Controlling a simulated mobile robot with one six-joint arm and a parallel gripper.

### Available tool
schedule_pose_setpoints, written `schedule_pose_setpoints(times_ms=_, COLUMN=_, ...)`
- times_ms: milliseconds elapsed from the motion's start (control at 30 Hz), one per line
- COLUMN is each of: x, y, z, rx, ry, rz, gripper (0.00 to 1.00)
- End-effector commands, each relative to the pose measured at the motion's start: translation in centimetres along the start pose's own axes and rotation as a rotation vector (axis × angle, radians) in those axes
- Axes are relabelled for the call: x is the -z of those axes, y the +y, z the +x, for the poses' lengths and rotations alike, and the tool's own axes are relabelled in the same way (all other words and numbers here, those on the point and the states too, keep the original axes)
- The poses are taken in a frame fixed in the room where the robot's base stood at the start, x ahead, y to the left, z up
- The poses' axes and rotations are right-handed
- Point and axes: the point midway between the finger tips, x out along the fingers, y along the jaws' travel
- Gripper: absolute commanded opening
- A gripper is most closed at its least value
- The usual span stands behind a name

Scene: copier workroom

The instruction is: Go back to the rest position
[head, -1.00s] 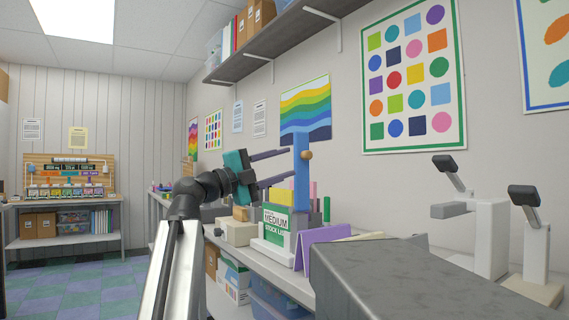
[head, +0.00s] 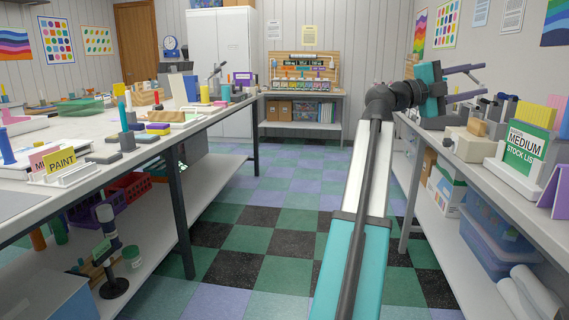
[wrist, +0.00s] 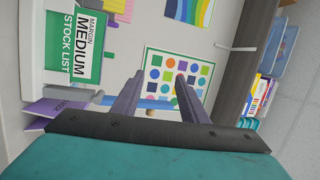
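My gripper (head: 482,82) is raised at the right in the head view, above the right-hand bench. Its two purple fingers point right and stand well apart with nothing held between them. The wrist view also shows the spread fingers of my gripper (wrist: 156,86). Beyond them is a blue post (wrist: 158,103) with a wooden knob, seen sideways and partly hidden by the fingers. My arm reaches up from the bottom of the head view, bent at the top.
A green "MEDIUM STOCK LIST" sign (head: 524,146) stands on the right bench (head: 510,205). A long, cluttered bench (head: 210,120) runs along the left. The checkered floor (head: 265,215) between is clear, with a shelf unit (head: 300,95) at the far wall.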

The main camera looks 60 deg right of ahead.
Motion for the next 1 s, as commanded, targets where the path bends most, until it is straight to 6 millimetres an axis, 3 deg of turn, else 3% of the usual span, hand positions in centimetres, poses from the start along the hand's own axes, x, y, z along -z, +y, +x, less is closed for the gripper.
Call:
schedule_pose_setpoints(times_ms=33, x=-2.3, y=-0.2, z=-1.4, rx=-0.005, ry=-0.035, rz=-0.014, gripper=0.40)
schedule_pose_setpoints(times_ms=200, x=-9.0, y=1.4, z=-6.2, rx=-0.021, ry=-0.139, rz=-0.059, gripper=0.40)
schedule_pose_setpoints(times_ms=500, x=-18.9, y=5.5, z=-16.8, rx=-0.063, ry=-0.331, rz=-0.135, gripper=0.40)
schedule_pose_setpoints(times_ms=800, x=-25.7, y=10.7, z=-29.0, rx=-0.118, ry=-0.521, rz=-0.224, gripper=0.40)
schedule_pose_setpoints(times_ms=1000, x=-28.4, y=14.7, z=-37.6, rx=-0.150, ry=-0.645, rz=-0.312, gripper=0.40)
